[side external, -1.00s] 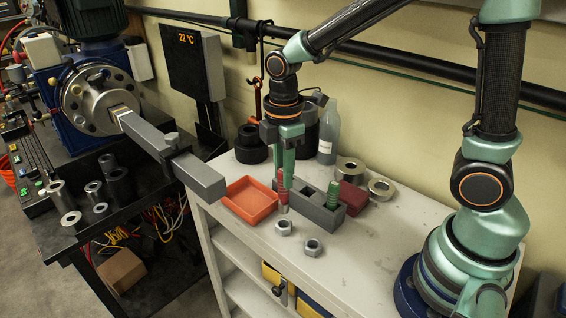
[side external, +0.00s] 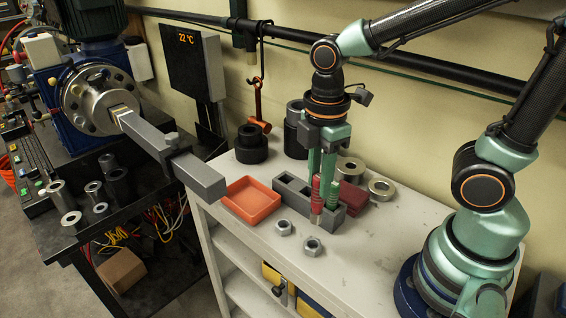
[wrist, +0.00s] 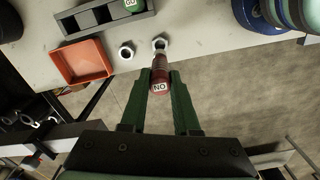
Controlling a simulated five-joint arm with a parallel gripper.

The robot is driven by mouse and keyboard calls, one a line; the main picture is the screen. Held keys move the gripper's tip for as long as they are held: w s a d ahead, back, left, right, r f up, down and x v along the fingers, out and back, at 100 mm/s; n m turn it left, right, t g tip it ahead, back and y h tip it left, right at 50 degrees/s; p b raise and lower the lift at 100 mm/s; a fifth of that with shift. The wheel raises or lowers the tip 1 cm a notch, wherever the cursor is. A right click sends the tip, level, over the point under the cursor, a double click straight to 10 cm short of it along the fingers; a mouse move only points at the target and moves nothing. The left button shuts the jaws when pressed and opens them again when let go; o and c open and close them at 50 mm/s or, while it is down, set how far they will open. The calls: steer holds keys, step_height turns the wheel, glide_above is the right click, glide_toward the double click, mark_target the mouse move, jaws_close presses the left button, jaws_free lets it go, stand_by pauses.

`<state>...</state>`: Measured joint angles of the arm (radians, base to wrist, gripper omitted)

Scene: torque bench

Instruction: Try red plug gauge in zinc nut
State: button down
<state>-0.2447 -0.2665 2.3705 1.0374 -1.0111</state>
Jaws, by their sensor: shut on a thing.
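My gripper (side external: 322,182) is shut on the red plug gauge (side external: 317,197), which hangs roughly upright, its metal tip down. In the wrist view the gauge (wrist: 160,76) sits between the fingers (wrist: 162,88), with a white "NO" label on its end. Two hex nuts lie on the bench: one on the left (side external: 284,227) and one on the right (side external: 312,244). I cannot tell for certain which is zinc. The gauge tip appears apart from and above the right nut. In the wrist view the tip points at this nut (wrist: 160,44).
A grey block with square slots (side external: 293,196) holds a green gauge (side external: 334,190) just behind my gripper. An orange tray (side external: 250,215) stands to the left. Metal rings (side external: 382,187) and a dark red block (side external: 352,196) lie at the right. The bench edge is close in front of the nuts.

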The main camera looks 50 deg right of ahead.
mark_target(316, 214)
steer(key=shift+f, duration=0.1)
steer(key=shift+f, duration=2.8)
steer(key=shift+f, duration=1.5)
stand_by(3.6)
